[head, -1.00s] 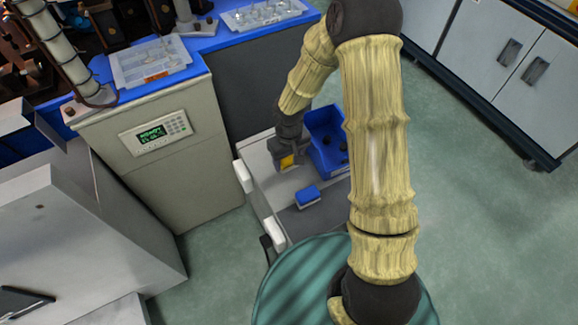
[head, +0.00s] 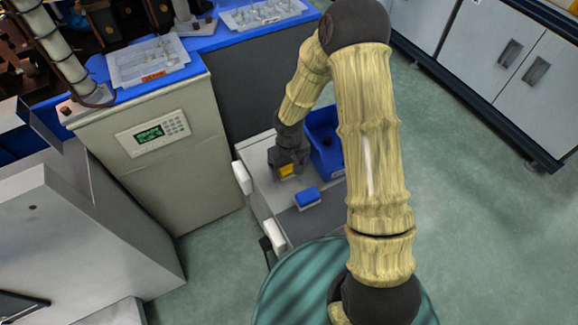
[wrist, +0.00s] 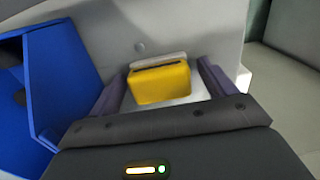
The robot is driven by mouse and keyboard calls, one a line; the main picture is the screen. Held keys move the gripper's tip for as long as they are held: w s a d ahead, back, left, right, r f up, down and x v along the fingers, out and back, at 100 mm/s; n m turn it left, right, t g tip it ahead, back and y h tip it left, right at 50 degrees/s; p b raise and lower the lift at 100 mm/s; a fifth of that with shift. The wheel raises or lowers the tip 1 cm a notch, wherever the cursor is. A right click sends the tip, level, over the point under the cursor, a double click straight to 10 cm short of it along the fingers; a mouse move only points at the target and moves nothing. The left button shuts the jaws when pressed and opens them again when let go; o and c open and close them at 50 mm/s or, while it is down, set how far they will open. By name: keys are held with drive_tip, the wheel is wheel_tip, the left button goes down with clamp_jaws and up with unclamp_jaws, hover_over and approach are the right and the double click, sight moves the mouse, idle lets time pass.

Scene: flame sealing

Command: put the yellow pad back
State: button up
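The yellow pad (wrist: 160,84) has a pale layer along its far edge. It sits between the two fingers of my gripper (wrist: 160,85) in the wrist view, with a gap on each side. The fingers are spread and do not appear to touch it. In the head view the yellow pad (head: 287,170) shows just below my gripper (head: 286,165), low over the light grey cart top (head: 262,178). Whether its underside rests on the surface is hard to tell.
A blue pad (head: 307,197) lies on the cart top in front of my gripper. An open blue bin (head: 326,155) stands to the right, close beside my gripper; it also fills the left of the wrist view (wrist: 65,80). A beige machine with a display (head: 160,135) stands left.

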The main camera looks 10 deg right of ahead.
sight(289, 166)
drive_tip(key=shift+r, duration=0.1)
wheel_tip(289, 166, up, 12)
drive_tip(key=p, duration=0.4)
idle(0.6)
drive_tip(key=s+d+r+m+t, duration=0.2)
drive_tip(key=s+d+r+m, duration=0.2)
drive_tip(key=s+d+r, duration=0.5)
drive_tip(key=s+r, duration=0.3)
drive_tip(key=shift+d+r+m+t, duration=0.2)
drive_tip(key=shift+d+m+t, duration=0.05)
drive_tip(key=shift+m+t, duration=0.05)
drive_tip(key=shift+s, duration=0.1)
